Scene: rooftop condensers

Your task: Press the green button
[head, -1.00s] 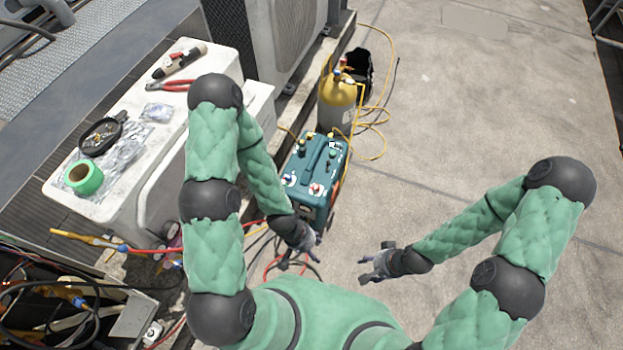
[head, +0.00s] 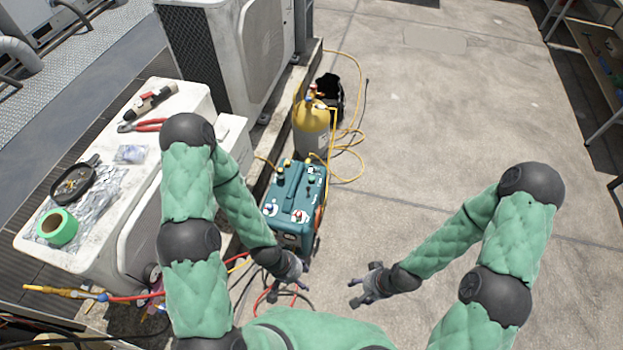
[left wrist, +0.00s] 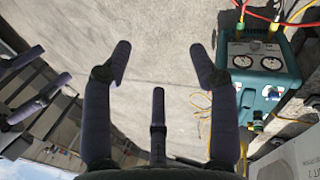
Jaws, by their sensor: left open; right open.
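A teal machine (head: 290,208) with several knobs and fittings on top stands on the roof floor near the middle of the head view. In the left wrist view it is at the right, with two round gauges (left wrist: 270,63) and small green parts (left wrist: 257,115). I cannot tell which small part is the green button. My left gripper (head: 303,268) is open and empty, just in front of the machine and apart from it; its spread fingers fill the middle of the left wrist view (left wrist: 160,65). My right gripper (head: 360,286) is open and empty, further right over bare floor.
A yellow-topped cylinder (head: 312,128) with a yellow hose stands behind the machine. A white unit (head: 195,215) bearing tools and green tape (head: 57,228) is at the left. Hoses lie near my left gripper.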

